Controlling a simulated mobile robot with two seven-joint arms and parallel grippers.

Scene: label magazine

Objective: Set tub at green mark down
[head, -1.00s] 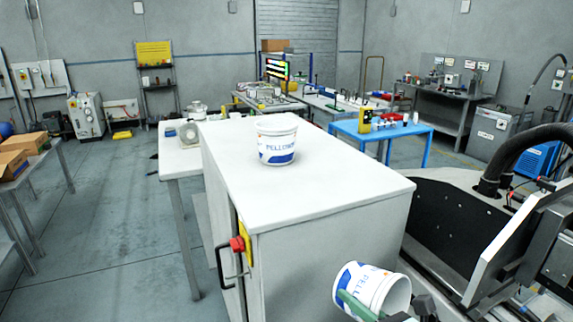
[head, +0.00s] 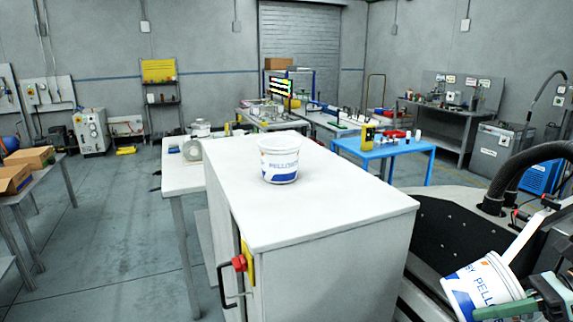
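A white tub with blue and orange print (head: 478,284) is at the lower right, tilted, beside the white cabinet. My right gripper (head: 512,306) is shut on this tub, with a green finger across its lower side; the other finger is mostly hidden. A second white tub (head: 280,160) of the same kind stands upright on the cabinet top, apart from my gripper. I cannot make out a green mark on any surface near the tubs. My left gripper is not in view.
The white cabinet (head: 300,215) has a bare top around the standing tub, and a red button (head: 239,263) on its side. A dark machine with a thick black hose (head: 530,160) stands at the right. A blue table (head: 385,148) is farther back.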

